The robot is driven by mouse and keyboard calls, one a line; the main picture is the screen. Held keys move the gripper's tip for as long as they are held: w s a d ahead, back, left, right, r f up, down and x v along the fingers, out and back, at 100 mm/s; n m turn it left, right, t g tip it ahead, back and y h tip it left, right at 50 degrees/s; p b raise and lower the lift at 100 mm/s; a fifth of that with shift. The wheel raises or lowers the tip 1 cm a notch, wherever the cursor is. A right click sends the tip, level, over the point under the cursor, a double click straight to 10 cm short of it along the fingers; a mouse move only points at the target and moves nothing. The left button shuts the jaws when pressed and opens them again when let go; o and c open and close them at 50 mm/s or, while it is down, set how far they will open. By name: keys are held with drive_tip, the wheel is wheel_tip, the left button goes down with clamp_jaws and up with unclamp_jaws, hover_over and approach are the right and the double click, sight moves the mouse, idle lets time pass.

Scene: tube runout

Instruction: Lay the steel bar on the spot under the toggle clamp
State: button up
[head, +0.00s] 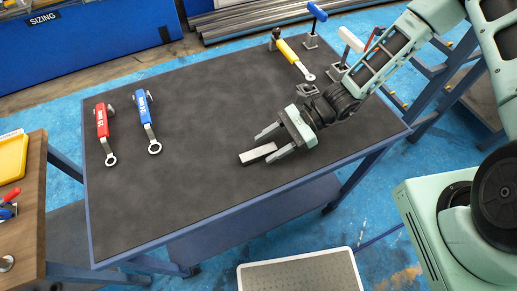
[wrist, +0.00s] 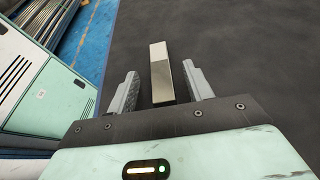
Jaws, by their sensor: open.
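The steel bar (head: 254,155) is a short grey block lying on the dark table mat. My gripper (head: 264,148) is open, its two fingers pointing left in the head view, around the bar. In the wrist view the bar (wrist: 160,70) lies lengthwise between the open fingers (wrist: 160,73), with a gap showing on each side and its far end reaching past the fingertips. The spot under the clamp cannot be made out.
A yellow spanner (head: 294,58) lies at the back beside a black-handled clamp (head: 276,37). A small grey fixture (head: 306,90) stands behind my gripper. Red (head: 102,122) and blue (head: 145,110) spanners lie at the left. The table's (head: 195,190) middle and front left are clear.

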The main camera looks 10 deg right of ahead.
drive_tip(key=shift+x, duration=1)
clamp_jaws()
drive_tip(key=shift+r, duration=0.1)
